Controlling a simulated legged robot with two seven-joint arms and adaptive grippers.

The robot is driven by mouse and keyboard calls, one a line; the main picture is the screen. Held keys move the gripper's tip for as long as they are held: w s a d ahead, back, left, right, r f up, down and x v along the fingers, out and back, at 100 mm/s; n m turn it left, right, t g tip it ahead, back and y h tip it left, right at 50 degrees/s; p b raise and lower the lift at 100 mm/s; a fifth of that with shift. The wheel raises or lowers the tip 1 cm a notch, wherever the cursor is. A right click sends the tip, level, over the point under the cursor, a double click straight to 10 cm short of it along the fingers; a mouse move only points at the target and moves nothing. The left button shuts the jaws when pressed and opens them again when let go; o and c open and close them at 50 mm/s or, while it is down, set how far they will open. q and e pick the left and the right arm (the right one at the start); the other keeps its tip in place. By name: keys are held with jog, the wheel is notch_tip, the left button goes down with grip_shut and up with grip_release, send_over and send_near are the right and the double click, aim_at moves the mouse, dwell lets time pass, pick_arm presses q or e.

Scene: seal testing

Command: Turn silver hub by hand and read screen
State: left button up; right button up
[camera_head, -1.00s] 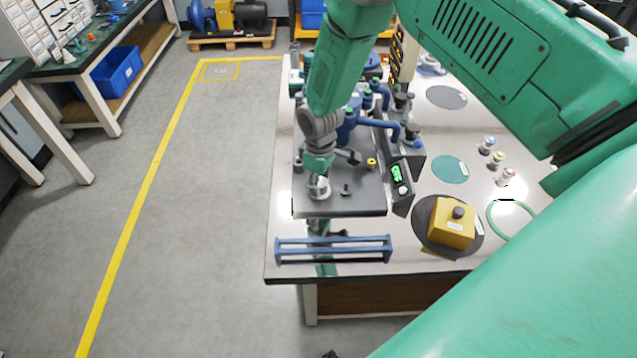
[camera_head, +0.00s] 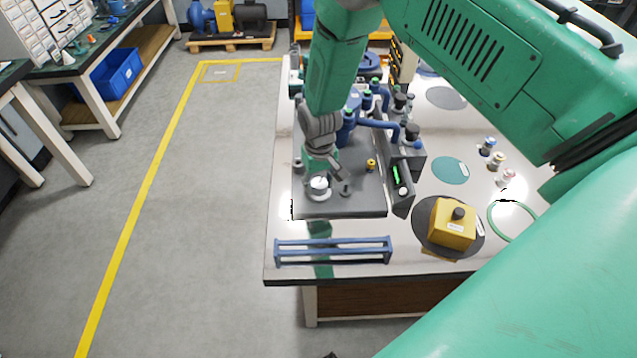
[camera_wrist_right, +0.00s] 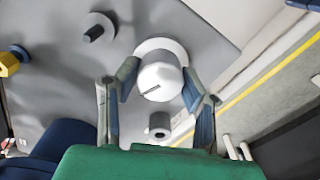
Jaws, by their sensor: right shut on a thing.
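The silver hub (camera_head: 319,187) is a short, pale round knob on a flange, near the front left corner of a grey plate (camera_head: 360,203). My right gripper (camera_head: 321,177) reaches down on it from above. In the right wrist view, the hub (camera_wrist_right: 160,75) shows a dark slot on its top. The two fingers of my right gripper (camera_wrist_right: 158,85) are shut on its sides. The screen (camera_head: 396,173) is a small green display on a dark box right of the plate; its reading is too small to make out. My left gripper is not in view.
Dark pegs (camera_head: 346,189) and a yellow knob (camera_head: 371,164) stand on the plate near the hub. A blue rack (camera_head: 335,251) lies in front. A yellow box (camera_head: 452,224) sits on a dark disc to the right. Blue pipework (camera_head: 380,124) stands behind.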

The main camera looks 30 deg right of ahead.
aim_at(319, 182)
dwell(0.3)
jog(key=o, duration=1.1)
jog(key=shift+o, duration=0.2)
jog(key=shift+r, duration=0.55)
notch_tip(319, 182, up, 11)
jog(key=shift+f, duration=0.15)
